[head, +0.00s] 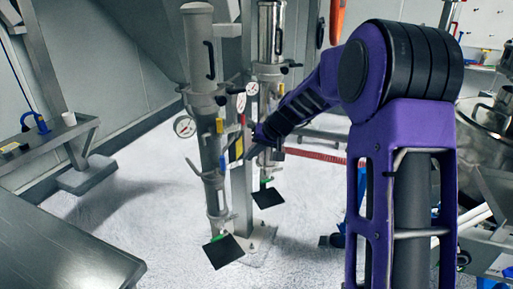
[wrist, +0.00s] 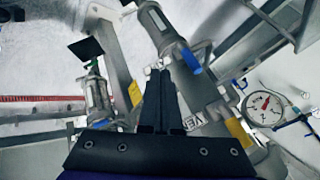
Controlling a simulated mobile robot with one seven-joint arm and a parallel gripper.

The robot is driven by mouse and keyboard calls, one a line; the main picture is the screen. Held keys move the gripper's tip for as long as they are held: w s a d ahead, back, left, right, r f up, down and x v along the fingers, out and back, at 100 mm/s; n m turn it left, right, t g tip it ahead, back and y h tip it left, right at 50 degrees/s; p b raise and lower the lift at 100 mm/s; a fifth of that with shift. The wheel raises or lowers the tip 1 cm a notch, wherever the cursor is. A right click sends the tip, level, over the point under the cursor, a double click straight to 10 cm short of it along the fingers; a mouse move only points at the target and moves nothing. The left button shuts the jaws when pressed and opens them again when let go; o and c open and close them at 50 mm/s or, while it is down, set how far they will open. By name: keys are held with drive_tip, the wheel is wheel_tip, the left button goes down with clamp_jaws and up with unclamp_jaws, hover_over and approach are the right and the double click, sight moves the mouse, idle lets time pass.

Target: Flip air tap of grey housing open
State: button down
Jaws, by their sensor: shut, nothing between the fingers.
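The grey housing (head: 201,50) is the left of two upright cylinders in the head view. Its lower column also shows in the wrist view (wrist: 205,92). I cannot tell which lever is the air tap. My gripper (head: 244,157) is shut and empty beside the housing. In the wrist view its fingertips (wrist: 160,72) appear just left of the blue lever; contact cannot be told.
A shiny steel housing (head: 271,35) stands on the right, close to my arm. A pressure gauge (head: 184,126) sits left of the grey housing, also seen in the wrist view (wrist: 264,107). A post (head: 241,190) stands between the columns. The floor (head: 140,205) at left is clear.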

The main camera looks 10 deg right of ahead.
sight(223, 163)
drive_tip(key=w+a+f, duration=0.2)
drive_tip(key=a, duration=0.3)
drive_tip(key=shift+a+f+p, duration=0.2)
drive_tip(key=shift+f+p, duration=0.1)
idle(0.4)
drive_tip(key=shift+a+r+p, duration=0.1)
drive_tip(key=shift+a+p, duration=0.05)
drive_tip(key=shift+p, duration=0.25)
